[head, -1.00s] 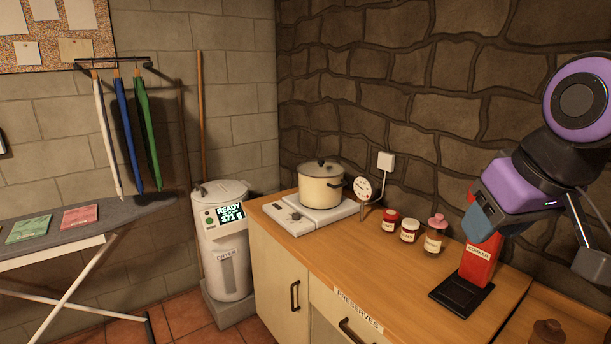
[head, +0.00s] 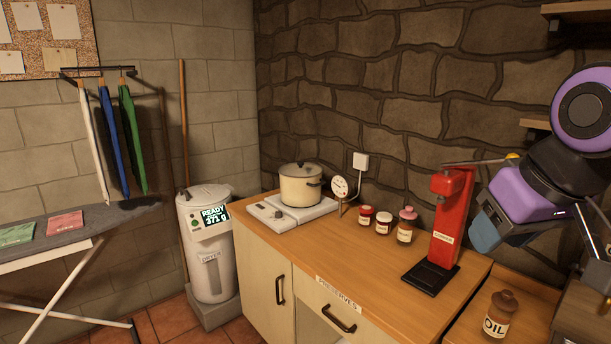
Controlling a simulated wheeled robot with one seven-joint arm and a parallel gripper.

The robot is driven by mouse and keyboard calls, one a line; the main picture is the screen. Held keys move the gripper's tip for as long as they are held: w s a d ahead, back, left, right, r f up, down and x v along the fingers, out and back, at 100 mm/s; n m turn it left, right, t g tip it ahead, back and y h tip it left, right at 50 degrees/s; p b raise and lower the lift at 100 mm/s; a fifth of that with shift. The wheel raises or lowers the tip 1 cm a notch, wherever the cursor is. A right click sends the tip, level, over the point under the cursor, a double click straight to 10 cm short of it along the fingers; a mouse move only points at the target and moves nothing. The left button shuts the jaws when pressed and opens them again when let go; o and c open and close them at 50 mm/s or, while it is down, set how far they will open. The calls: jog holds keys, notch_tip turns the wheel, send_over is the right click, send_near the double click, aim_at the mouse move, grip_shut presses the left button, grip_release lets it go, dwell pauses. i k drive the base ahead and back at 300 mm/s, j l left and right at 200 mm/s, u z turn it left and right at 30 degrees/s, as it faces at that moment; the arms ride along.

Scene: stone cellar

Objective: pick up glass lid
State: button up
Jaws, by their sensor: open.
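A cream pot (head: 299,189) stands on the white hotplate at the back of the wooden counter. A greyish lid (head: 294,168) with a dark knob lies on the pot; I cannot tell for sure that it is glass. My gripper (head: 484,236) is at the right, in front of the stone wall and right of the red corker, well apart from the pot. Its blue fingertip end points down and left. It is open, and I see nothing held in it.
A dial gauge (head: 340,188) stands right beside the pot. Several small jars (head: 384,224) line the counter, then a red corker (head: 446,215). An oil bottle (head: 498,316) stands at the lower right. The counter's front middle is clear.

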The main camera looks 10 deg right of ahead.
aim_at(300, 169)
jog(key=z, duration=1.35)
jog(key=i+j+z, duration=0.1)
jog(key=j, duration=0.55)
jog(key=i+j, duration=0.15)
jog(key=j, duration=0.5)
jog(key=i+j+z, duration=0.15)
jog(key=j, duration=0.55)
jog(key=i+j, duration=0.1)
jog(key=j, duration=0.6)
jog(key=i+j, duration=0.1)
jog(key=j, duration=0.6)
jog(key=i+j, duration=0.1)
jog(key=j, duration=0.55)
jog(key=i+j, duration=0.1)
jog(key=j, duration=0.6)
jog(key=i+j, duration=0.1)
jog(key=j, duration=0.6)
